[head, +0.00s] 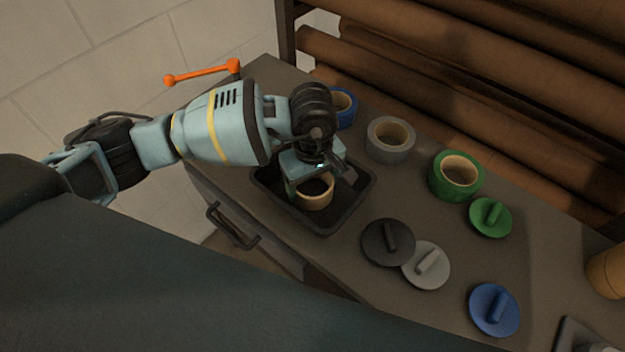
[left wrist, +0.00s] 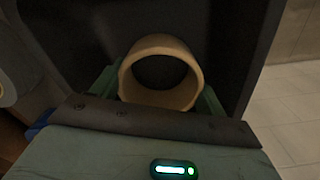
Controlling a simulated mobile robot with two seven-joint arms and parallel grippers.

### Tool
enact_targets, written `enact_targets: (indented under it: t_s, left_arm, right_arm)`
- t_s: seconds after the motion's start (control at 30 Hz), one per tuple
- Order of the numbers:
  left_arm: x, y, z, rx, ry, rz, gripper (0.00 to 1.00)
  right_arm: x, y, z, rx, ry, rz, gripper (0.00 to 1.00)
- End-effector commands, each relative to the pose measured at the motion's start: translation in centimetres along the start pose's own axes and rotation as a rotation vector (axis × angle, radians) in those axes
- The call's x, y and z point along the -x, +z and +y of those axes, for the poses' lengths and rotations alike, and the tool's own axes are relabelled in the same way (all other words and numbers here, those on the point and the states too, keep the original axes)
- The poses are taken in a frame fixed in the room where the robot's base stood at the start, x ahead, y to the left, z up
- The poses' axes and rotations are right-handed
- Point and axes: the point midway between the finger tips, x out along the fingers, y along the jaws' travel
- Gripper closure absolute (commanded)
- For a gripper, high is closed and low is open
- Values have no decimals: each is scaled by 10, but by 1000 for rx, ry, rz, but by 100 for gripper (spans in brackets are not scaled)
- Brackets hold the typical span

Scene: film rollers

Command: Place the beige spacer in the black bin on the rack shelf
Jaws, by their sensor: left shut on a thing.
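The beige spacer (head: 318,203) is a short ring; it also shows in the left wrist view (left wrist: 192,95), gripped across its sides. My left gripper (head: 315,182) points down and is shut on the spacer. It holds the spacer over the inside of the black bin (head: 350,216), a shallow tray on the grey shelf top; its dark inside also fills much of the left wrist view (left wrist: 225,45). I cannot tell whether the spacer touches the bin floor. My right gripper is not in view.
Blue (head: 345,120), grey (head: 390,151) and green (head: 441,184) tape rolls stand behind and right of the bin. Flat knobbed discs in black (head: 375,248), grey (head: 415,276), blue (head: 480,320) and green (head: 480,228) lie to the right. Large brown rolls (head: 430,90) fill the rack behind.

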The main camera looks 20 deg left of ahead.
Motion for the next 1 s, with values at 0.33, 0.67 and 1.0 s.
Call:
enact_targets:
  t_s: [0.33,0.67,1.0]
  left_arm:
    - [-4,0,0,0,0,0,50]
    - [-2,0,0,0,1,1,5]
    - [19,-1,1,-1,4,3,5]
  right_arm:
    - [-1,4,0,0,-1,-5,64]
    - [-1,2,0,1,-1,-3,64]
    - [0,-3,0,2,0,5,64]
